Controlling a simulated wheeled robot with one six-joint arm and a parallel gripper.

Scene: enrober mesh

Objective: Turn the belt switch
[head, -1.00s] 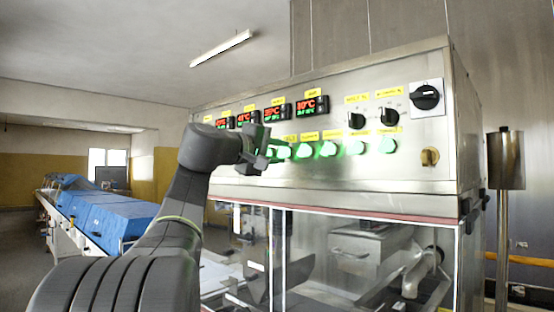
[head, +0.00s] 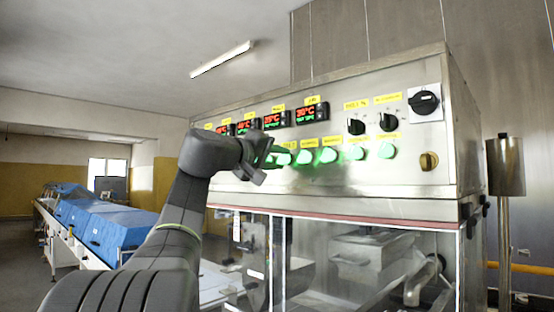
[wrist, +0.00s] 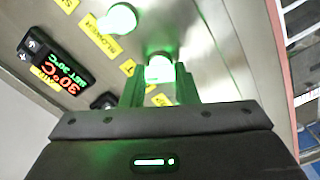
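A row of green-lit switches runs along the machine's sloping steel panel, each with a yellow label. I cannot read which label says belt. My gripper (head: 274,156) is at the left part of this row in the head view, and partly hides the switches there. In the wrist view my gripper (wrist: 160,68) has its two fingers apart, one on each side of a glowing green switch (wrist: 159,70). I cannot tell whether the fingers touch it. Another lit switch (wrist: 121,18) is farther up, clear of the fingers.
Red-digit temperature displays (head: 306,113) sit above the row. Black rotary knobs (head: 388,122), a large black switch (head: 424,102) and a brass-coloured knob (head: 429,161) are at the right. Clear guards (head: 255,265) stand below. A blue-covered conveyor (head: 105,220) is at the left.

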